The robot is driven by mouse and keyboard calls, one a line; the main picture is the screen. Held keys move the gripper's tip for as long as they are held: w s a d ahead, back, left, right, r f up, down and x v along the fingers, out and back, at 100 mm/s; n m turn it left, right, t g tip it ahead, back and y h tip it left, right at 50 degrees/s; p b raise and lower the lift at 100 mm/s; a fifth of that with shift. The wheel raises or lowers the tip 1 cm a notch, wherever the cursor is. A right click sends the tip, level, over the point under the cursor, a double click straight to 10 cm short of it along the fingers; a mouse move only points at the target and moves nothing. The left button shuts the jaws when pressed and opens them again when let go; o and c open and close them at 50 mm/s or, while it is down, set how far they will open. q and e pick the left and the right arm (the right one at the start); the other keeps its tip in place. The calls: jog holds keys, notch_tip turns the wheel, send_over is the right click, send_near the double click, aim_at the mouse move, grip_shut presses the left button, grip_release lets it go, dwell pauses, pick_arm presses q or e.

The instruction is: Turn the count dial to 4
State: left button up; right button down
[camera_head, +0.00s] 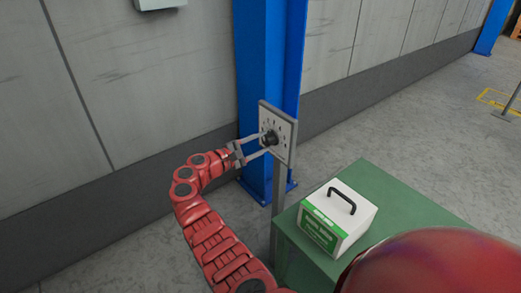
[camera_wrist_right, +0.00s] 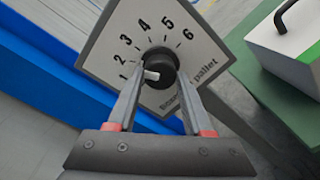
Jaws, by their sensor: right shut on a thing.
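The count dial is a black knob (camera_wrist_right: 165,66) on a pale square plate (camera_wrist_right: 95,62), with the numbers 1 to 6 arced around it. In the right wrist view a white mark on the knob points left, roughly toward the 1. In the head view the plate (camera_head: 288,143) stands on a grey post in front of a blue column. My right gripper (camera_head: 268,146) reaches it from the left and is shut on the knob, one finger on each side. My left gripper is not in view.
A green table (camera_head: 377,180) stands right of the post and carries a white and green box (camera_head: 352,210) with a black handle. The blue column (camera_head: 258,70) and grey wall (camera_head: 150,85) are close behind the dial.

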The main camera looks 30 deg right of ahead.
jog(key=m+b, duration=0.2)
jog(key=b, duration=0.1)
jog(key=m+b, duration=0.5)
jog(key=b, duration=0.1)
jog(key=shift+f+m, duration=0.3)
jog(key=shift+m, duration=0.1)
jog(key=shift+r+m+b, duration=0.2)
jog(key=shift+m+b, duration=1.25)
jog(key=shift+m, duration=0.05)
jog(key=shift+c, duration=1.5)
grip_release()
jog(key=shift+r, duration=0.1)
jog(key=s+a+p, duration=0.1)
jog(key=a, duration=1.6)
jog(key=shift+s+a+r, duration=0.2)
jog(key=shift+s, duration=0.15)
